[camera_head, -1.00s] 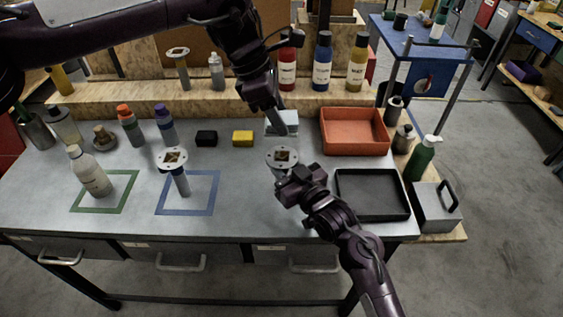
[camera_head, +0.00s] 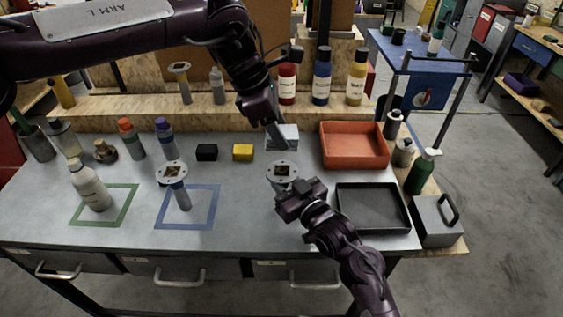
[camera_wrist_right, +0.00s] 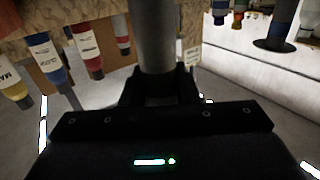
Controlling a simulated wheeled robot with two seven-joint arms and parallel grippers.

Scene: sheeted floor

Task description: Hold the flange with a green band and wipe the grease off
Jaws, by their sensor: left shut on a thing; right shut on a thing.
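A grey flange (camera_head: 282,171) with a square dark-and-tan mark on its round top is upright in my right gripper (camera_head: 292,192), which is shut on its stem. The right wrist view shows the grey stem (camera_wrist_right: 156,45) between the fingers. No green band shows on the visible part. My left gripper (camera_head: 276,130) is just behind the flange, shut on a pale grey cloth-like thing (camera_head: 288,136), partly hidden by the fingers. A similar flange (camera_head: 172,170) stands tilted in the blue square outline, and another (camera_head: 180,68) stands on the back ledge.
A red tray (camera_head: 353,165) and a dark tray (camera_head: 408,222) lie right of the flange. Black (camera_head: 206,152) and yellow (camera_head: 243,152) blocks sit left of it. Bench space between blue outline and flange is clear.

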